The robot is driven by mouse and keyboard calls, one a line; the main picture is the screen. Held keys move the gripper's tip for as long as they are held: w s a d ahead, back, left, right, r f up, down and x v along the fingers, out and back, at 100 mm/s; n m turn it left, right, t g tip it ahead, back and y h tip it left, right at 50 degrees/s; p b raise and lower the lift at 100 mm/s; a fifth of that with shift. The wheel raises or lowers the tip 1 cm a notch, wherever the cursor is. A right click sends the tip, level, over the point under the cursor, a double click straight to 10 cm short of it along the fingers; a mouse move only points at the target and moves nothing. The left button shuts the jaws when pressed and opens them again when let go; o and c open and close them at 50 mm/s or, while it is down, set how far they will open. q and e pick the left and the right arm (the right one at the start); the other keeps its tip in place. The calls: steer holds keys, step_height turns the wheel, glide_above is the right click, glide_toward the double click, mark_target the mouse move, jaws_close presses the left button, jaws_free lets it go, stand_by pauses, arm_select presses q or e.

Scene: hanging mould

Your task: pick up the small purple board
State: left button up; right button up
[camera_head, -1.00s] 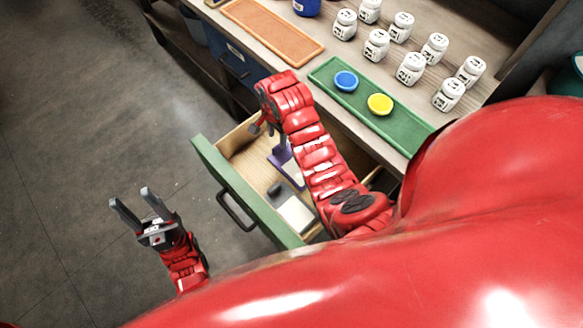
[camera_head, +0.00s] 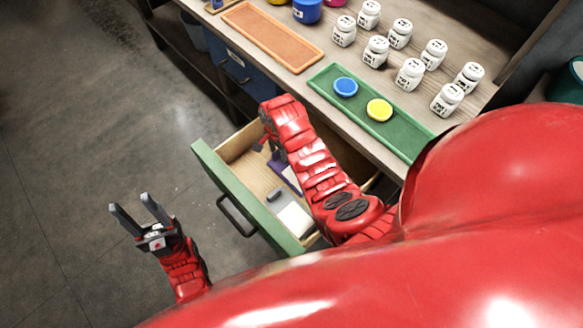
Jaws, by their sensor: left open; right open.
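The small purple board (camera_head: 290,178) lies inside the open green-fronted drawer (camera_head: 232,190), partly hidden behind my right forearm. My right gripper (camera_head: 262,146) reaches down into the drawer at the board's upper left. It is open, but its fingers are mostly hidden by my own wrist, so I cannot tell whether they touch the board. My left gripper (camera_head: 131,202) is open and empty over the floor, left of the drawer.
The drawer also holds a small dark grey block (camera_head: 274,194) and a white block (camera_head: 295,220). The bench above carries a green tray (camera_head: 410,138) with a blue dish (camera_head: 346,86) and a yellow dish (camera_head: 379,110), an orange tray (camera_head: 272,36) and several white jars (camera_head: 410,74).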

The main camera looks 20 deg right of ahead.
steer(key=shift+c, duration=0.2)
jaws_close()
stand_by(0.3)
